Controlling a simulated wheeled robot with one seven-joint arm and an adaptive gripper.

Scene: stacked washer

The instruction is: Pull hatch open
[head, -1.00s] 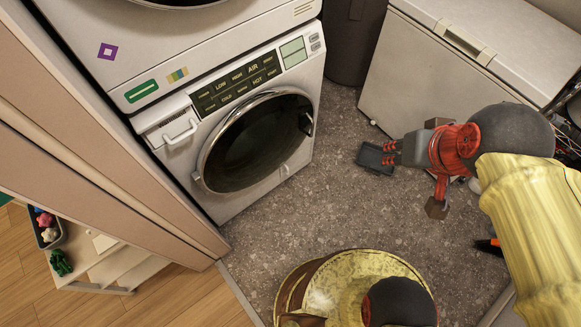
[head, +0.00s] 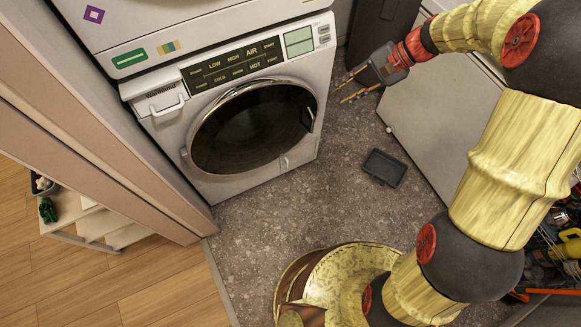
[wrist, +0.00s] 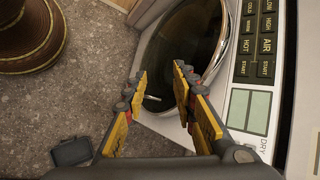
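The lower front-loading machine has a round hatch (head: 252,127) with dark glass and a chrome rim. It looks closed. A dark handle (head: 307,118) sits on the rim's right side. My gripper (head: 344,88) is open and empty, to the right of the hatch and pointing toward it, apart from it in the head view. In the wrist view my gripper (wrist: 160,82) has its two yellow-padded fingers spread in front of the hatch (wrist: 178,50). The part of the rim between and behind the fingers is partly hidden.
A white drawer handle (head: 168,106) is at the machine's upper left. A small dark tray (head: 384,168) lies on the floor. A white chest (head: 440,125) stands at right, partly behind my arm.

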